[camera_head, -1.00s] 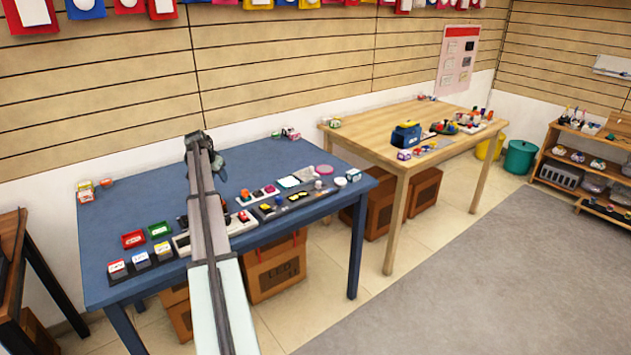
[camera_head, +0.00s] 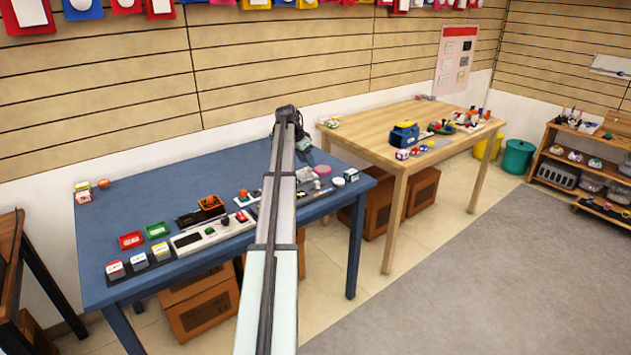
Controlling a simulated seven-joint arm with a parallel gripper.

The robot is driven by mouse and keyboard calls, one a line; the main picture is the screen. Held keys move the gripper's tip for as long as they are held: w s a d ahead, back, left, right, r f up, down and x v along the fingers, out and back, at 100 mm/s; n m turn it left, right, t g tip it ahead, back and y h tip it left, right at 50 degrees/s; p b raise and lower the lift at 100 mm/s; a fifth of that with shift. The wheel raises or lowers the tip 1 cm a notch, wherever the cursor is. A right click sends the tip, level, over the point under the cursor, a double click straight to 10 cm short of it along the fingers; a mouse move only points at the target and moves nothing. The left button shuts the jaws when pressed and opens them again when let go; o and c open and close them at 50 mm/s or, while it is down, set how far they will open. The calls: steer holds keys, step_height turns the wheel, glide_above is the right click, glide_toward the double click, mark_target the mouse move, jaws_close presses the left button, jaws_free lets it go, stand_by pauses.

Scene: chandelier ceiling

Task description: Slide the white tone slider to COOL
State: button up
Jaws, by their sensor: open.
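My gripper (camera_head: 303,143) is a small dark shape at the far end of my raised arm, open, above the right part of the blue table (camera_head: 150,195). A long white panel (camera_head: 190,241) lies near the table's front edge, left of my arm; a small dark part (camera_head: 209,231) and a red part (camera_head: 241,216) show on it. I cannot tell whether this panel carries the white tone slider. No COOL lettering is readable. My arm hides part of the table's right half.
Several small blocks stand at the front left. Pink and white items (camera_head: 322,170) lie to the right. The table's back left is mostly clear. A wooden table (camera_head: 375,118) stands behind.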

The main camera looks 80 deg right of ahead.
mark_target(315, 182)
steer(key=x, duration=1.2)
steer(key=shift+w, duration=0.1)
steer(key=shift+r, duration=0.1)
jaws_close()
